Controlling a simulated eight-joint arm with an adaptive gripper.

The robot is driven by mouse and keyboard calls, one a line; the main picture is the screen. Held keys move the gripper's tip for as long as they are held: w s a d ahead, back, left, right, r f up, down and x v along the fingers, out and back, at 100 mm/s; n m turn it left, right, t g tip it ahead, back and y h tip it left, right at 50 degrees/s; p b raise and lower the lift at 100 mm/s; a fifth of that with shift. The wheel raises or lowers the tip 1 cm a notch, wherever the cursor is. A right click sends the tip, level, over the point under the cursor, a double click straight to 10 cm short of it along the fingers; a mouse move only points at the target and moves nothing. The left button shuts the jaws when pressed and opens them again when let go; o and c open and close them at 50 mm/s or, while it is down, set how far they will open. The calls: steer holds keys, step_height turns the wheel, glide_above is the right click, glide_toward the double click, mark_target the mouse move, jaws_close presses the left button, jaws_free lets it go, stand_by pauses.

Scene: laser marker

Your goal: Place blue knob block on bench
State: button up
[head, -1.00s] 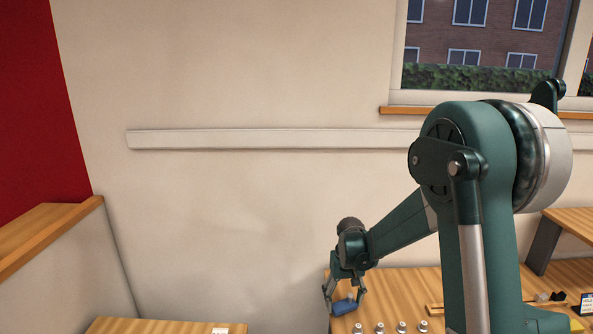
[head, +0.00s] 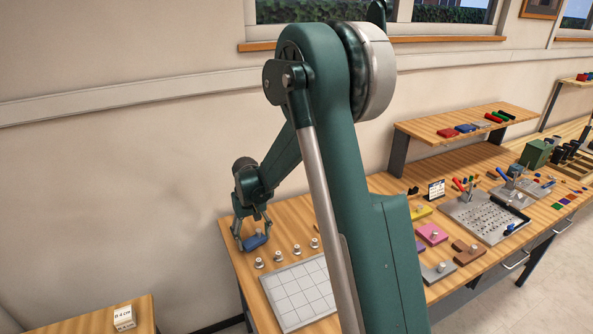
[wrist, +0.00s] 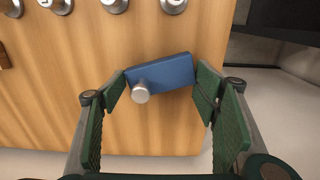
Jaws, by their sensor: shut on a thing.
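The blue knob block (head: 256,242) is at the left end of the wooden bench (head: 380,187). My gripper (head: 254,238) points down there, shut on the block. In the wrist view the blue block (wrist: 165,73) sits slightly tilted between the tips of the two green finger pads. Its silver knob (wrist: 140,93) faces the camera. Bare bench wood (wrist: 150,130) shows around the block. I cannot tell whether the block touches the bench top or is just above it.
Several silver knobs (head: 278,256) stand in a row beside the block. A white gridded plate (head: 300,290) lies in front of them. Coloured blocks, a perforated plate (head: 484,215) and a raised shelf (head: 468,122) are farther right. A lower table (head: 90,318) stands at left.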

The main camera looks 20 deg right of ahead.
steer(key=shift+d, duration=0.1)
